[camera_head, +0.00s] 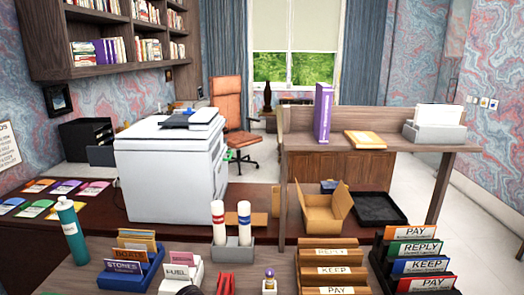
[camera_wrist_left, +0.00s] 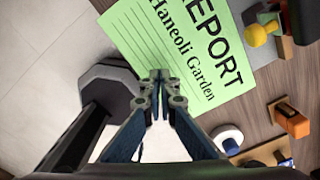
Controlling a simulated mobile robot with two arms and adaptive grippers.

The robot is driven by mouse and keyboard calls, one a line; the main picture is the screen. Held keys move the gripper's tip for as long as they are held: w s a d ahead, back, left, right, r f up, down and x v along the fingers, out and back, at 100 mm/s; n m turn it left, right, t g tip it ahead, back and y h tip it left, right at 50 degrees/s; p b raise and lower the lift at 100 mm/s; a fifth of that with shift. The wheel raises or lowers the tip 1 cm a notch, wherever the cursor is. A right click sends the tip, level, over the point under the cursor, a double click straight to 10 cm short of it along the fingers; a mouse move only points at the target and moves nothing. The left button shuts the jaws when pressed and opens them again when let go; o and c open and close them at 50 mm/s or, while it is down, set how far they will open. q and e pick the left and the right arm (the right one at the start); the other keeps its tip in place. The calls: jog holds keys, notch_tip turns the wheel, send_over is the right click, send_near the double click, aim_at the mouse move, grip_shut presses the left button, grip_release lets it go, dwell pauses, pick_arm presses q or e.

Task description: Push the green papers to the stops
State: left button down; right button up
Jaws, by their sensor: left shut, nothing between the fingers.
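A green paper (camera_wrist_left: 178,38) printed "REPORT Haneoli Garden" shows in the left wrist view. Pale floor borders its left side and wood desk borders its right side, so its left part appears to reach past the desk edge. My left gripper (camera_wrist_left: 160,76) is shut and empty, its fingertips over the paper's lower edge in the picture. I cannot tell whether they touch it. The green paper does not show clearly in the head view. I cannot make out the stops. My right gripper is in neither view.
Right of the paper in the wrist view are a yellow knob (camera_wrist_left: 258,35), an orange block (camera_wrist_left: 289,120) and a white round object (camera_wrist_left: 228,137). The head view shows a blue file box (camera_head: 128,272), a bottle (camera_head: 72,232), wooden file trays (camera_head: 330,272) and a printer (camera_head: 170,170).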

pick_arm(q)
jog(key=shift+f+b, duration=0.65)
jog(key=shift+f, duration=0.35)
dwell(0.8)
jog(key=shift+r, duration=0.2)
jog(key=shift+r+p, duration=0.45)
jog(key=shift+p, duration=0.25)
jog(key=shift+s+r+p, duration=0.1)
jog(key=shift+s+p, duration=0.3)
jog(key=shift+p, duration=0.15)
jog(key=shift+s+a+p, duration=0.15)
jog(key=shift+s+p, duration=2.1)
jog(key=shift+s, duration=0.4)
jog(key=shift+f+b, duration=0.9)
jog(key=shift+f, duration=0.55)
jog(key=shift+w, duration=0.35)
